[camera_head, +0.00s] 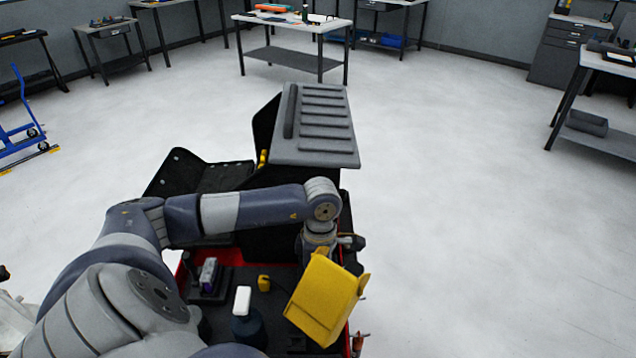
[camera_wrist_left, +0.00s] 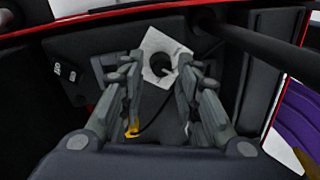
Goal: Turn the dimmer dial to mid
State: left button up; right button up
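A pale plate (camera_wrist_left: 153,44) with a round dark knob or opening (camera_wrist_left: 161,64) at its middle, which looks like the dimmer dial, shows in the left wrist view on a dark panel. My left gripper (camera_wrist_left: 157,72) is open, with its two fingers on either side of the dark round part. I cannot tell whether the fingers touch it. In the head view my left arm comes in from the left and its wrist points down over the cart. The gripper's fingers and the dial are hidden there. My right gripper is not in view.
A red-edged cart (camera_head: 183,270) holds a white-capped bottle (camera_head: 242,300) and a small yellow item (camera_head: 263,283). A yellow box-like object (camera_head: 326,298) is close to my left wrist. A grey ribbed lid (camera_head: 325,125) rises behind. Open floor surrounds the cart; workbenches stand farther back.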

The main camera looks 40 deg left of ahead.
pick_arm(q)
notch_tip(320, 180, up, 10)
jog(key=shift+w+a+f, duration=0.15)
jog(key=shift+w+a, duration=0.15)
jog(key=shift+w, duration=0.1)
dwell(0.4)
